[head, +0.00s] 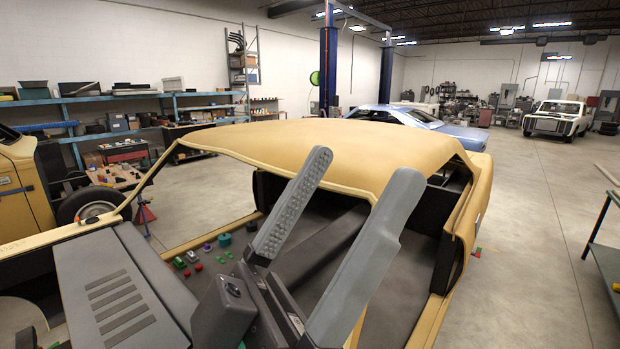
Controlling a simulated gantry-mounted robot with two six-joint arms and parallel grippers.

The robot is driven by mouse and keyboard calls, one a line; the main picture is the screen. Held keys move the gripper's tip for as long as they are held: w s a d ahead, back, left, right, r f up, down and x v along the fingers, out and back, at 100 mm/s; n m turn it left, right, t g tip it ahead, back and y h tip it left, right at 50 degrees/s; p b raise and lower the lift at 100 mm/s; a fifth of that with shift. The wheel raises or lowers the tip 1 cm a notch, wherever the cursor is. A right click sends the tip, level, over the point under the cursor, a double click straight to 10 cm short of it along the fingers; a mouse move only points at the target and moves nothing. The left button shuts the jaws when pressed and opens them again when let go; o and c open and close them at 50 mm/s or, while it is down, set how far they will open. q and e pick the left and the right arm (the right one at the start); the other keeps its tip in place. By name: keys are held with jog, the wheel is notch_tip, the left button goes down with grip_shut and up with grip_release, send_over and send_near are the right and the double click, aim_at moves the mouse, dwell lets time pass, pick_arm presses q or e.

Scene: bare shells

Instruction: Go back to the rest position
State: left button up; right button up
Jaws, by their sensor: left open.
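My left gripper (362,165) is large in the middle of the head view. Its two grey fingers stand well apart and point up and away, with nothing between them. In the picture they overlap a yellow car shell (330,142), whose roof and open side lie behind them. I cannot tell how far the fingers are from the shell. My right gripper is not in view.
Several small red, green and purple pieces (207,247) lie on a dark surface behind the gripper. A blue car (400,117) stands beyond the shell.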

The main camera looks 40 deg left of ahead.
pick_arm(q)
jog(key=a+y, duration=0.2)
jog(key=y, duration=0.1)
jog(key=a+r+n+y, duration=0.1)
jog(key=y, duration=0.1)
jog(key=shift+w+a, duration=0.15)
jog(key=shift+w, duration=0.2)
notch_tip(320, 180, up, 11)
jog(key=p, duration=1.1)
